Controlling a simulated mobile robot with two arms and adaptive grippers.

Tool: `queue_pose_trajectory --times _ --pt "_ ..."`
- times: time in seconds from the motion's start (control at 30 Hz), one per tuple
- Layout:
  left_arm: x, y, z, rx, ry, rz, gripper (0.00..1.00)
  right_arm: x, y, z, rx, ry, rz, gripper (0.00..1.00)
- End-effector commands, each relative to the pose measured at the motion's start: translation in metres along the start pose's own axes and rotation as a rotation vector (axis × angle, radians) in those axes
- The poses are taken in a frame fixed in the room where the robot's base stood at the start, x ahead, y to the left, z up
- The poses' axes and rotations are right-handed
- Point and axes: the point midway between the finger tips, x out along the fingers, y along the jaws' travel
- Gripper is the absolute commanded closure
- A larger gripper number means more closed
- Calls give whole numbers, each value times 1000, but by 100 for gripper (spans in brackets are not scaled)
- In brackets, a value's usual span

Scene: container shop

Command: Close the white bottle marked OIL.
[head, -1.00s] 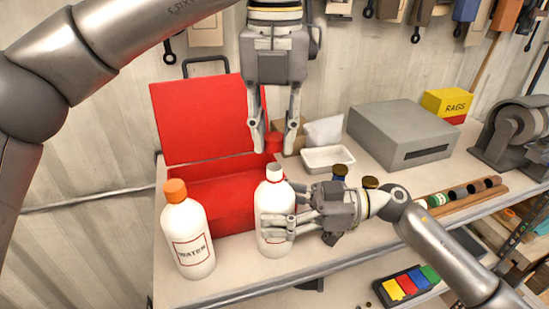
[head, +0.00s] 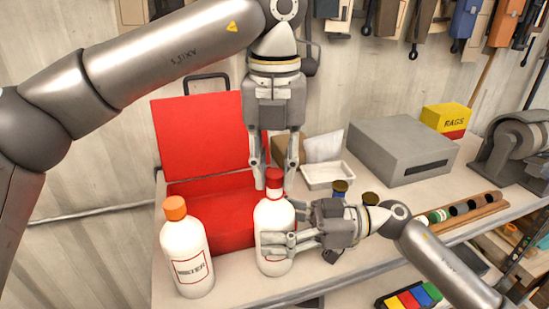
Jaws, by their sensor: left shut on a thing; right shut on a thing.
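A white bottle (head: 270,216) stands upright at the front of the bench. Its label is mostly hidden by my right gripper, so I cannot read it. My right gripper (head: 277,244) is shut on the bottle's body from the right. My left gripper (head: 273,184) points down above the bottle and is shut on a red cap (head: 273,176). The cap is at the bottle's neck, upright and in line with it. I cannot tell whether it is threaded on.
A white bottle with an orange cap (head: 188,252) stands to the left. An open red toolbox (head: 212,222) is behind. A white tray (head: 327,176), two small dark-capped jars (head: 340,187), a grey box (head: 402,150) and a yellow RAGS box (head: 444,121) are to the right.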

Motion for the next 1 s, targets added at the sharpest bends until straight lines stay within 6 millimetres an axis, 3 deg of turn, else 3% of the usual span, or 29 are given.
queue_pose_trajectory --times 1.0 --pt "12 0 0 -1 -1 0 82 0 0 0 0 0 0 82"
